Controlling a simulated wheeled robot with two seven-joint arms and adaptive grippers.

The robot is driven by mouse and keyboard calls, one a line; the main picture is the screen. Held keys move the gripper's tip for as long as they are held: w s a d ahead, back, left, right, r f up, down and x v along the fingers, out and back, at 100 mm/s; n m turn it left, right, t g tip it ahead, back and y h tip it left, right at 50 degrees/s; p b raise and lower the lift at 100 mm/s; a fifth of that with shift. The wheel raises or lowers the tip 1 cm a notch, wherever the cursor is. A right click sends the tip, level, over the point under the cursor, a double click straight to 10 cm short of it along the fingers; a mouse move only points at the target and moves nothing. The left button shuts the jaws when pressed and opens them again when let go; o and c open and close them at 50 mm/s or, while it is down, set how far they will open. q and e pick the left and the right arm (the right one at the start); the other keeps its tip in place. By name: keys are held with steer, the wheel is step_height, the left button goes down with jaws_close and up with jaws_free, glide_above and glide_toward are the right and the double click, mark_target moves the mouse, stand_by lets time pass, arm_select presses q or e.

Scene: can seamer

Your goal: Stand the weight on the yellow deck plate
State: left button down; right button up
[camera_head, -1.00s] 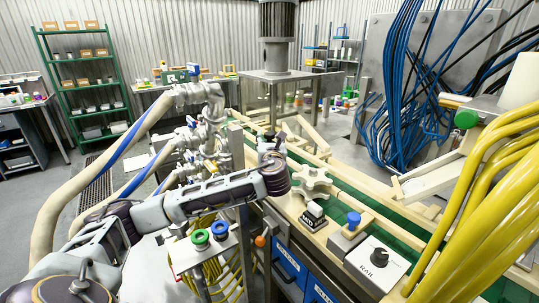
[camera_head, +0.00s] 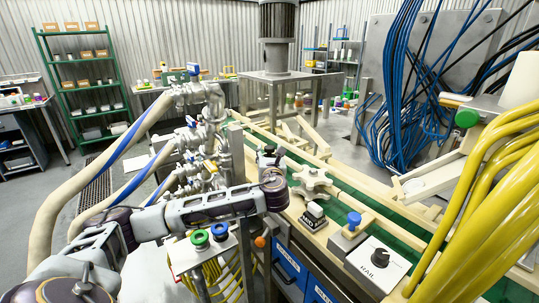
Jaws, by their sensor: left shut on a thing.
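My left arm comes in from the left, and my left gripper (camera_head: 268,158) is over the near edge of the conveyor machine. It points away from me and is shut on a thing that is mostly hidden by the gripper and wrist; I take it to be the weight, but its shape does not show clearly. The pale yellow deck plate (camera_head: 291,211) runs along the near side of the green belt, below and to the right of the wrist. I cannot see any contact between the held thing and the deck. My right gripper is not in view.
A star wheel (camera_head: 311,182), a black-labelled block (camera_head: 313,216), a blue knob (camera_head: 354,220) and a RAIL dial (camera_head: 380,256) stand along the deck. Metal valves (camera_head: 205,140) with hoses rise at left. Yellow hoses (camera_head: 490,200) crowd the right. A post with green and blue buttons (camera_head: 201,238) stands in front.

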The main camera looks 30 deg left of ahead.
arm_select(q)
steer(key=c, duration=0.7)
jaws_free()
steer(key=shift+v, duration=6.05)
